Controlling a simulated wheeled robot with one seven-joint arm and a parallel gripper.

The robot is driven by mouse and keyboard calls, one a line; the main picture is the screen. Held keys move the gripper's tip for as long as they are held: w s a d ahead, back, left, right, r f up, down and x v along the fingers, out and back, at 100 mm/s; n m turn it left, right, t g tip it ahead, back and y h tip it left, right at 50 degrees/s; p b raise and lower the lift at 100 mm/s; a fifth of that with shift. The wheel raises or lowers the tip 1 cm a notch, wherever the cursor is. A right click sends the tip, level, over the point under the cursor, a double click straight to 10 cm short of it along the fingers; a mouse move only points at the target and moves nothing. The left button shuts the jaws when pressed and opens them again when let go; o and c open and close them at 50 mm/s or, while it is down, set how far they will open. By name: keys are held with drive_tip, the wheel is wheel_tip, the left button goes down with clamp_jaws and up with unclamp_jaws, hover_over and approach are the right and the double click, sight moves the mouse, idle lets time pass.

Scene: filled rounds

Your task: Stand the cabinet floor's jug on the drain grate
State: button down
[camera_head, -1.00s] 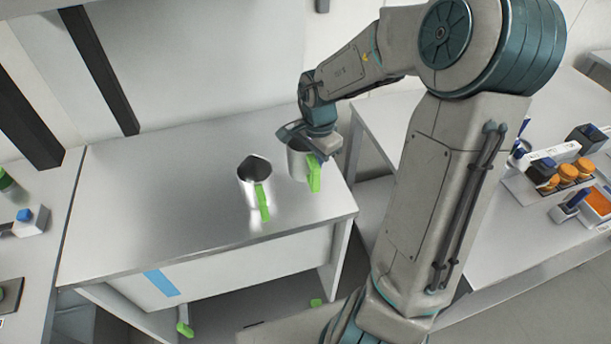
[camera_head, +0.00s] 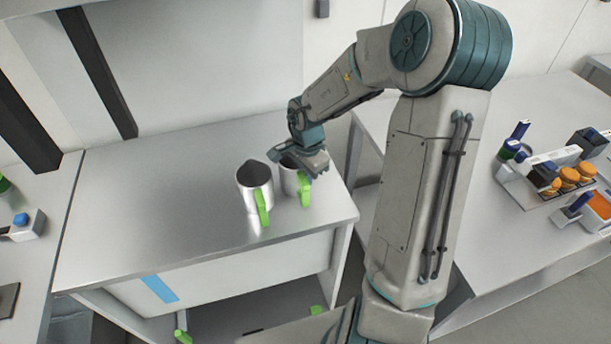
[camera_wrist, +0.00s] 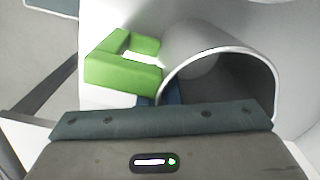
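A steel jug with a green handle (camera_head: 304,188) is at the right side of the metal counter (camera_head: 150,205), beneath my gripper (camera_head: 303,163). The same jug (camera_wrist: 205,68) fills the middle right of the wrist view, with its open mouth towards the right and its handle on the left. My gripper appears shut on this jug near its rim; the fingertips are mostly hidden. I cannot tell whether its base touches the counter. A second steel jug (camera_head: 246,196) stands upright just left of it. I cannot make out a drain grate.
Green parts (camera_head: 181,337) show low under the counter, whose front has a blue strip (camera_head: 160,287). The counter's left half is clear. A side table on the right carries orange-topped jars (camera_head: 570,174) and boxes. Another surface lies at far left.

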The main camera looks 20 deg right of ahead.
drive_tip(key=c, duration=1.6)
unclamp_jaws()
drive_tip(key=shift+r, duration=0.1)
